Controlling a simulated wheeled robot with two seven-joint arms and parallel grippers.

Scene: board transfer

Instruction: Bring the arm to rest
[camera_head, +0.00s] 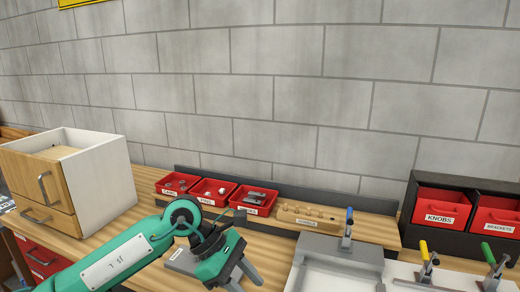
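My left arm (125,258), green with a pale panel, reaches in from the lower left over the wooden bench. My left gripper (246,281) is at the bottom middle, tilted downward. Its two grey fingers are spread apart and I see nothing between them. It is over the bench, left of the grey-and-white fixture (340,249); the bottom edge of the picture lies close below the fingertips. My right arm and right gripper do not show.
A white cabinet with wooden drawers (103,172) stands at left. Red trays of small parts (213,190) and a wooden peg block (310,216) line the back. A labelled grey plate (181,262) lies beside my gripper. Red KNOBS bin (441,204) and toggle clamps (425,262) are at right.

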